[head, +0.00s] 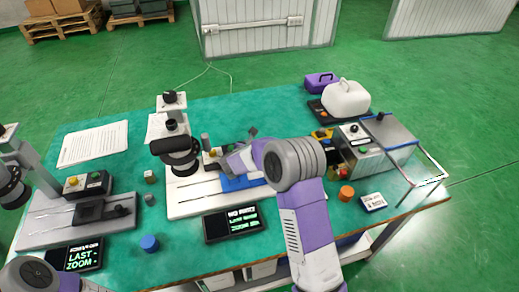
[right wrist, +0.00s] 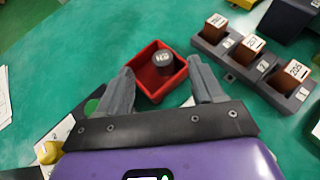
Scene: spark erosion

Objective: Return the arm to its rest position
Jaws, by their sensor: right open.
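My right arm (head: 306,225) reaches over the table from the lower right in the head view, and its wrist hides part of the middle. I cannot tell from this view how far above the table the fingers are. Only a rounded joint of my left arm (head: 30,274) shows at the lower left; its gripper is outside the view.
Dark holders with labelled blocks (right wrist: 252,44) stand right of the red tray. Two dark displays (head: 233,222) lie near the front.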

